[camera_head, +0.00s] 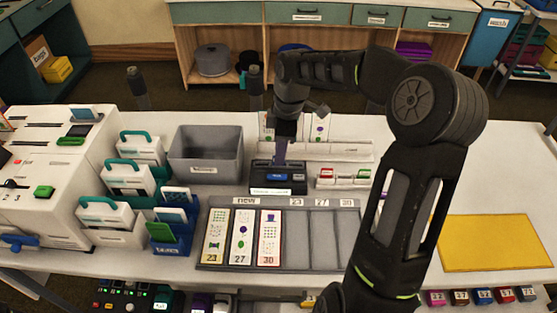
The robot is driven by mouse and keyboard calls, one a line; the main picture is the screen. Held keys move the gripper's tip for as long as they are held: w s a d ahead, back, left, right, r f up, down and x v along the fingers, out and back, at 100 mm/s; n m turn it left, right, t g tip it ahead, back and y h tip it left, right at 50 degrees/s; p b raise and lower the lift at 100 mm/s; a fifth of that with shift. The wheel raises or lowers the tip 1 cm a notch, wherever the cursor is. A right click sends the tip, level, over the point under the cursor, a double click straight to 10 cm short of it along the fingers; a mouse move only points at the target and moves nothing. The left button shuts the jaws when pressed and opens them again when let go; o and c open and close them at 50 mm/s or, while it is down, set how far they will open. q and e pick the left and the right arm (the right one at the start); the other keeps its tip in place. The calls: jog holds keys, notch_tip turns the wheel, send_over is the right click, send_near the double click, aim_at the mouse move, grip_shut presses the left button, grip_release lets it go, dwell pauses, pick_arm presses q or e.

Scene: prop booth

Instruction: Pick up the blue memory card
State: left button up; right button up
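A small black box (278,187) with blue on its top stands behind the card board, near the middle of the table. I cannot tell whether the blue part (275,175) is the blue memory card. My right gripper (283,142) points down just above this box. A narrow purple piece (279,154) shows between the gripper and the box. I cannot tell whether the gripper holds it, or whether its fingers are open. My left gripper is out of view.
A grey bin (205,168) and a blue card rack (172,240) stand to the left, beside white machines with teal handles (127,180). The card board (277,262) lies in front. A yellow mat (495,242) lies at right. Free table lies around the mat.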

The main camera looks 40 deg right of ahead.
notch_tip(320, 180, down, 2)
jog(key=shift+w+a+f, duration=0.1)
jog(key=shift+c, duration=0.5)
grip_shut()
